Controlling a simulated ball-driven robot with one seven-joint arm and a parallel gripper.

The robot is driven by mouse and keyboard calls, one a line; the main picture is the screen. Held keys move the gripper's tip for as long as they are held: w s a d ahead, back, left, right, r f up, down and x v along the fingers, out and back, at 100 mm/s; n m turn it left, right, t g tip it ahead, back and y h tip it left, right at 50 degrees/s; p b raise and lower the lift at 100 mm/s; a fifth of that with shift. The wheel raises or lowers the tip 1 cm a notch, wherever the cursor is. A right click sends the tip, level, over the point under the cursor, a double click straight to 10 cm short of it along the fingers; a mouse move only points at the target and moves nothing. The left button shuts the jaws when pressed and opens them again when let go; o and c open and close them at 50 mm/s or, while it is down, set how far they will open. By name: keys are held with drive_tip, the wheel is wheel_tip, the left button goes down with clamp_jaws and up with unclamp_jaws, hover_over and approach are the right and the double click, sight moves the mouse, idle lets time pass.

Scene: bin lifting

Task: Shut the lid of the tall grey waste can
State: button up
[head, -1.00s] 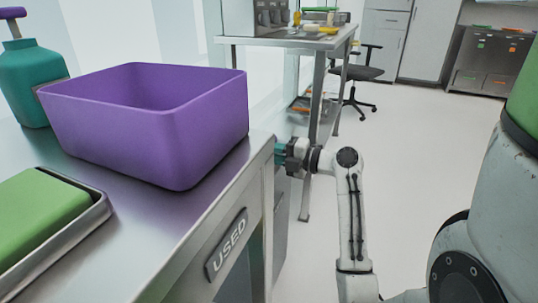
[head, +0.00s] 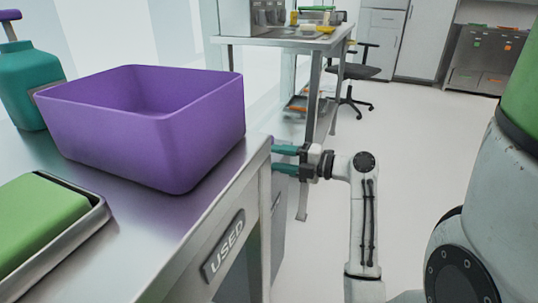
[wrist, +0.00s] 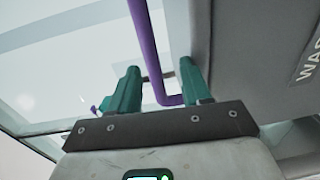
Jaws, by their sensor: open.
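My gripper (head: 285,160) is open just past the right edge of the steel counter, with its two teal fingers spread. In the wrist view my gripper (wrist: 160,78) has a bent purple bar (wrist: 150,50) running through the gap between its fingers; I cannot tell whether it touches them. The bar's lower end bends toward a grey panel (wrist: 245,45) with partly visible white letters "WA", apparently the waste can. In the head view a grey body (head: 278,215) stands beyond the counter, mostly hidden. The lid's angle cannot be told.
The steel counter (head: 215,200) fills the left, holding a purple bin (head: 150,130), a teal bottle (head: 25,85) and a green block in a metal tray (head: 100,215). A steel table (head: 270,40) and a chair (head: 355,72) stand behind. The floor right of my arm is clear.

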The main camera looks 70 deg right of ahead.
drive_tip(key=s, duration=0.6)
drive_tip(key=shift+s+a+r+p, duration=0.2)
drive_tip(key=shift+s+r+p, duration=0.1)
drive_tip(key=shift+p, duration=0.15)
